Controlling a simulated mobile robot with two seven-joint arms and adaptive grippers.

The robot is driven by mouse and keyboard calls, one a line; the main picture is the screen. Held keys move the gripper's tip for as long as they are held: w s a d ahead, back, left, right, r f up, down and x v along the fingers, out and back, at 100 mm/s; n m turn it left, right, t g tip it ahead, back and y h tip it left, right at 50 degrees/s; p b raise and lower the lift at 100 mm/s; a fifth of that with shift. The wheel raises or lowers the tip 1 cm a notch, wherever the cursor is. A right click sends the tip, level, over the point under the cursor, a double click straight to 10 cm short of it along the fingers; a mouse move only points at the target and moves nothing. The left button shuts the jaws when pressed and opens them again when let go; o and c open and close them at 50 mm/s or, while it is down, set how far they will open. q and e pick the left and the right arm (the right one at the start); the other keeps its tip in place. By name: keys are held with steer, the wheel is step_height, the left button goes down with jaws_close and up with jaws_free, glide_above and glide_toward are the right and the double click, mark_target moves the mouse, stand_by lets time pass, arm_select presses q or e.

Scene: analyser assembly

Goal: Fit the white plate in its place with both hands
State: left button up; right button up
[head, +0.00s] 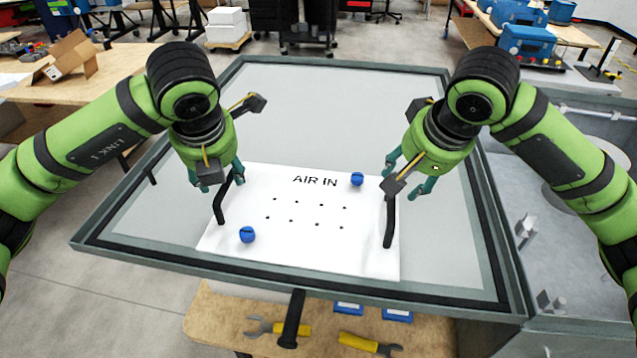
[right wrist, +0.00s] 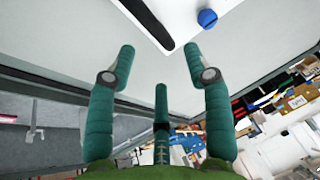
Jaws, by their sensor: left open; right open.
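The white plate (head: 300,240) lies on the grey panel of a dark-framed table (head: 300,110). It bears the words AIR IN, several small holes, two blue knobs (head: 247,234) and (head: 357,179), a left black handle (head: 219,202) and a right black handle (head: 389,222). My left gripper (head: 221,183) is open at the upper end of the left handle; I cannot tell whether it touches. My right gripper (head: 408,175) is open by the upper end of the right handle. In the right wrist view, this handle (right wrist: 148,20) lies beyond the open, empty fingertips (right wrist: 158,52).
A grey machine bay (head: 560,210) adjoins the table on the right. Below the front edge, a wooden bench (head: 320,335) holds yellow-handled tools (head: 370,344) and blue boxes. A black handle (head: 292,318) sticks out from the front edge. The panel behind the plate is clear.

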mark_target(220, 190)
arm_select(q)
steer(key=shift+s+a+r, duration=0.1)
steer(key=shift+s+a, duration=0.1)
steer(key=shift+s, duration=0.35)
steer(key=shift+s+a+r, duration=0.1)
steer(key=shift+s+a, duration=0.05)
steer(key=shift+s, duration=0.35)
steer(key=x, duration=0.5)
steer(key=shift+w+d, duration=0.15)
steer(key=shift+w, duration=0.2)
arm_select(e)
steer(key=f, duration=0.2)
steer(key=a+f, duration=0.1)
steer(key=f, duration=0.1)
steer(key=shift+w, duration=0.3)
arm_select(q)
steer(key=shift+w+f, duration=0.15)
steer(key=shift+f, duration=0.45)
arm_select(e)
steer(key=shift+w+a+f, duration=0.15)
steer(key=shift+w+f, duration=0.05)
steer(key=shift+f, duration=0.4)
arm_select(q)
steer(key=shift+w+f, duration=0.25)
arm_select(e)
steer(key=shift+w+f, duration=0.2)
steer(key=shift+f, duration=0.1)
